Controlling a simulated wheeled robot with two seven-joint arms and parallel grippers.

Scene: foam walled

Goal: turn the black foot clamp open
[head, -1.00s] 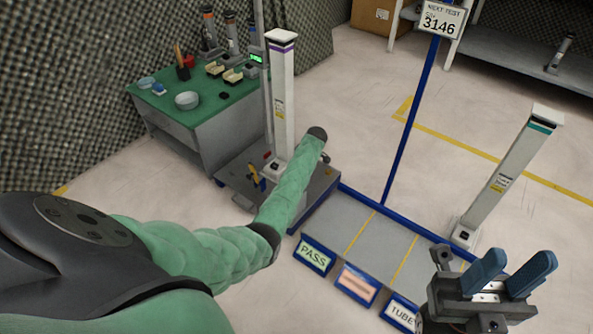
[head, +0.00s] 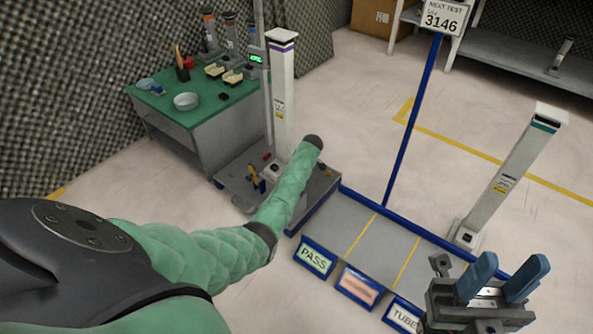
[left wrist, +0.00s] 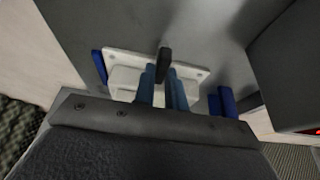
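The black foot clamp (left wrist: 164,62) shows in the left wrist view as a short dark lever above a pale base plate (left wrist: 125,72). My left gripper (left wrist: 162,78) has its two blue fingers close on either side of the lever, apparently shut on it; contact is partly hidden. My right gripper (head: 503,280) is open and empty at lower right.
A yellow-and-black clamp (head: 254,178) stands on the cart left of the column. A green-topped table (head: 215,105) with bowls and tools is behind. A blue-edged floor bay (head: 365,235) with signs, a blue post (head: 411,130) and a second column (head: 508,180) lie right.

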